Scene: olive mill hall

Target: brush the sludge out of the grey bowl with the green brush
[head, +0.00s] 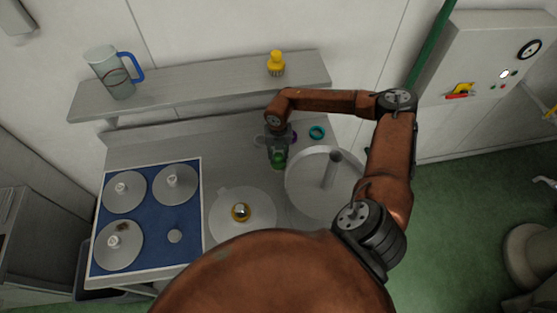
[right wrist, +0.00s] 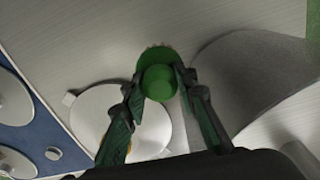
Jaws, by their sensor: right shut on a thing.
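My right gripper (head: 278,153) is shut on the green brush (head: 279,161) above the grey worktop. In the right wrist view the green brush (right wrist: 157,76) shows end-on between the two fingers. The large round grey bowl (head: 296,181) stands just right of the brush, with a grey post-like part rising inside it. The brush appears outside the bowl's rim. In the right wrist view a large grey curved surface, likely the bowl (right wrist: 245,75), lies to the right. I cannot make out sludge in the bowl. My left gripper is not in view.
A pale disc (head: 228,229) with a golden knob lies left of the bowl. A blue mat (head: 150,235) holds several grey discs, one with a brown spot. A teal ring (head: 317,132) lies behind the bowl. A shelf (head: 200,90) bears a jug (head: 107,74) and a yellow object (head: 276,65).

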